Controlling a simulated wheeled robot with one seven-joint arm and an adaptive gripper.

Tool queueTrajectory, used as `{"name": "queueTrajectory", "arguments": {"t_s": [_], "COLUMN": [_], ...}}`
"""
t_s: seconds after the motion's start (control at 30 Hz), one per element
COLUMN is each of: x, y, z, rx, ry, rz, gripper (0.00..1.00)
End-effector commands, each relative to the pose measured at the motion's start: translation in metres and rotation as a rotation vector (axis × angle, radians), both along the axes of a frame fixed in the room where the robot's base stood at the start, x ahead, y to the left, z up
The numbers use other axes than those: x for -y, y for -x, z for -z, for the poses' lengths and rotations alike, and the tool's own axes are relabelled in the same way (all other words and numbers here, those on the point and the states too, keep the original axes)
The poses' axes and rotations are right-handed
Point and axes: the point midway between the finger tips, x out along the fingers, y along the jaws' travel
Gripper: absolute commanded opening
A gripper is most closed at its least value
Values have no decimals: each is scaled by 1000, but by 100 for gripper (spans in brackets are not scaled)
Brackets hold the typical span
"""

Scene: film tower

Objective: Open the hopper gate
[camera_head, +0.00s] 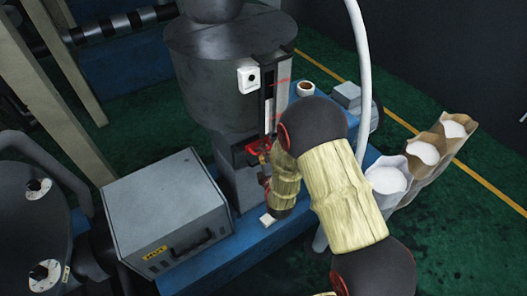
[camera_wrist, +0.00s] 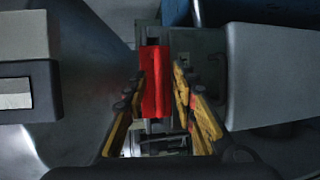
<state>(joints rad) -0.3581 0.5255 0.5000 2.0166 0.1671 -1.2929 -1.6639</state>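The hopper (camera_head: 212,65) is a large grey drum with a narrower neck below it. In the wrist view the red handle (camera_wrist: 154,82) stands upright between the fingertips. My gripper (camera_wrist: 160,72) has yellow-and-black fingers, one on each side of the handle. The left tip looks very close to or against it; a narrow gap shows at the right. In the head view my gripper (camera_head: 265,168) is at the handle, largely hidden by my arm.
A grey box (camera_head: 165,215) stands left of the hopper neck on the blue base. A brown cup (camera_head: 305,88) sits behind the rail. Open sacks of white material (camera_head: 388,180) stand at the right, past a white pipe (camera_head: 363,70). Green floor lies beyond.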

Motion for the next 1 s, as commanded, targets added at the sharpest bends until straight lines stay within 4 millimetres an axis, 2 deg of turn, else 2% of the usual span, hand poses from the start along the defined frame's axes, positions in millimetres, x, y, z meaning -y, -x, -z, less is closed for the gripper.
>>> {"name": "queueTrajectory", "arguments": {"t_s": [0.37, 0.83, 1.0], "x": [-1, -1, -1], "y": [-6, -6, -6], "z": [2, 2, 2], "rx": [-2, -2, -2], "ry": [0, 0, 0], "rz": [0, 0, 0], "gripper": [27, 0, 0]}}
